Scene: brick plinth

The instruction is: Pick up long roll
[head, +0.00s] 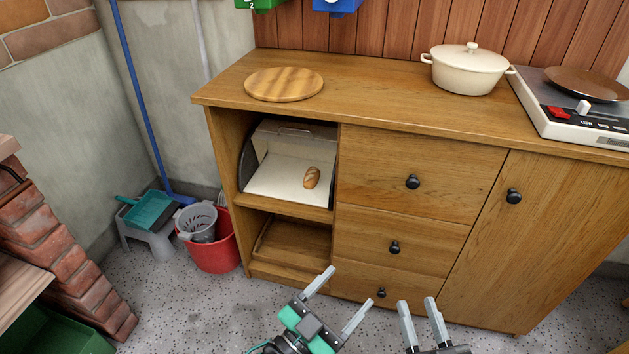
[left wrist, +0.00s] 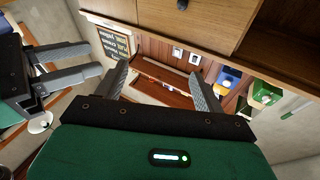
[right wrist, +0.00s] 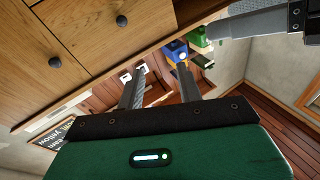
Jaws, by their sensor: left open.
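The long roll (head: 312,177) is a small brown loaf with light score marks. It lies on the pale floor of an open bread box (head: 270,180) in the upper left shelf space of the wooden cabinet. My left gripper (head: 338,299) is open and empty, in front of the cabinet and below the roll, clearly apart from it. Its fingers also stand apart in the left wrist view (left wrist: 158,72). My right gripper (head: 416,301) is open and empty to the right of the left one, with a narrower gap. The roll does not show in either wrist view.
The wooden cabinet (head: 420,150) has drawers with black knobs (head: 412,182) right of the bread box. A round board (head: 284,84), a cream pot (head: 467,68) and a hotplate (head: 575,108) stand on top. A red bucket (head: 215,252) stands at the left. Floor before the cabinet is clear.

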